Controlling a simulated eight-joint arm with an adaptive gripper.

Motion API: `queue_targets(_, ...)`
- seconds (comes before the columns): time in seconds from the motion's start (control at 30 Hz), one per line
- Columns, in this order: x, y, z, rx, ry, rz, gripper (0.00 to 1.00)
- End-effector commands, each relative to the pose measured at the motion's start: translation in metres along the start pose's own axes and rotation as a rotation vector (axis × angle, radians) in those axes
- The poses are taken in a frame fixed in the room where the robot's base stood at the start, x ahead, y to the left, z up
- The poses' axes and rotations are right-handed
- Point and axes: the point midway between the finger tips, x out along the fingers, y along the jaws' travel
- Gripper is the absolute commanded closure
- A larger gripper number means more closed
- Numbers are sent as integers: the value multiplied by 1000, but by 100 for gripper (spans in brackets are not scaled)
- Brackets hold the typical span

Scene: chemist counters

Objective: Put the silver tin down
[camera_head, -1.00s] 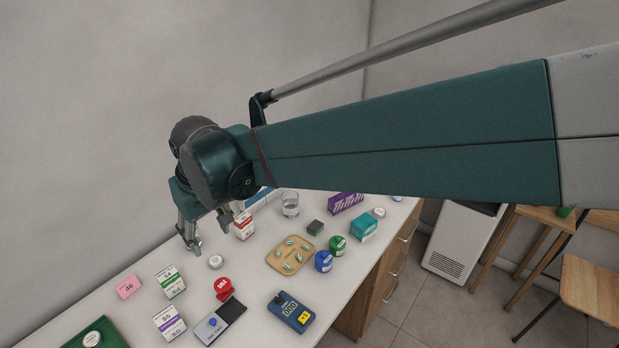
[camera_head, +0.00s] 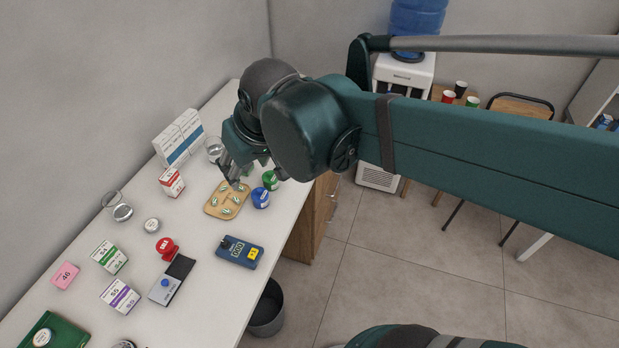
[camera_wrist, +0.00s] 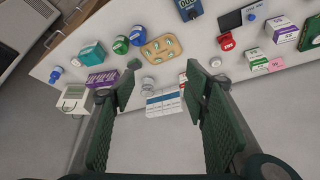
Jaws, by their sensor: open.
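The silver tin (camera_head: 122,213) is on the white counter at left in the head view. A pale ring (camera_head: 111,199) shows just behind it; I cannot tell whether it is the tin's raised lid or a separate thing. My gripper (camera_head: 253,176) is well to the right of the tin, above the counter by the tan blister pack (camera_head: 213,209). In the wrist view my gripper (camera_wrist: 160,74) has its two green fingers wide apart with nothing between them. The tin is not clear there, near or behind the right finger.
A white round jar (camera_head: 152,225) and red stamp (camera_head: 167,249) are near the tin. A red-white box (camera_head: 172,182), a blue-white box (camera_head: 180,138) and a glass (camera_head: 214,149) stand behind. Blue (camera_head: 261,198) and green (camera_head: 271,180) jars are near my gripper.

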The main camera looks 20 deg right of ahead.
Motion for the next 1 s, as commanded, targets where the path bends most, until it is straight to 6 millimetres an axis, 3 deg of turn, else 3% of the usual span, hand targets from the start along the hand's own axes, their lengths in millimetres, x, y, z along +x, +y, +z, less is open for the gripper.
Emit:
queue_targets(0.2,-11,40,35,73,45,42,55)
queue_targets(0.5,-20,82,81,163,105,99,55)
queue_targets(0.73,-23,97,100,198,131,125,55)
queue_targets(1.0,-23,100,103,204,136,129,55)
